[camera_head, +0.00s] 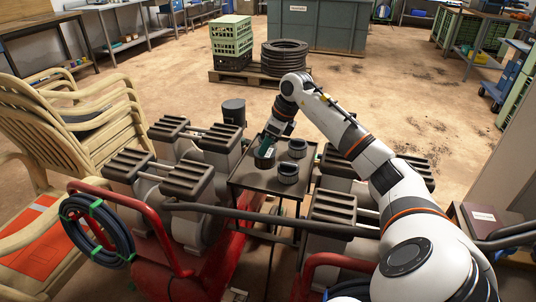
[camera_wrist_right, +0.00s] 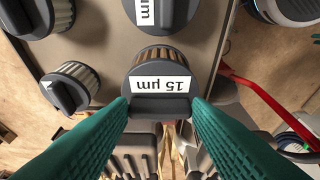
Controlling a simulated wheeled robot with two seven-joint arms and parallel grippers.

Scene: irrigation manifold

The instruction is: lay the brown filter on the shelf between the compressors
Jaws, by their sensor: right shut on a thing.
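The brown filter (camera_wrist_right: 160,55) has brownish pleats and a dark cap with a white "15 µm" label, upside down in the right wrist view. My right gripper (camera_wrist_right: 160,107) is shut on its cap handle between the green fingertips. In the head view the right gripper (camera_head: 266,150) points down over the left part of the shelf (camera_head: 262,181), which lies between the compressors. The held filter (camera_head: 263,163) shows dark below it; I cannot tell whether its base touches the shelf. My left gripper is not in view.
Two other dark-capped filters stand on the shelf to the right, one farther (camera_head: 297,147) and one nearer (camera_head: 288,173). A smaller pale filter (camera_wrist_right: 70,88) shows in the wrist view. Ribbed compressors (camera_head: 186,180) flank the shelf; a red frame (camera_head: 125,205) and hose are near.

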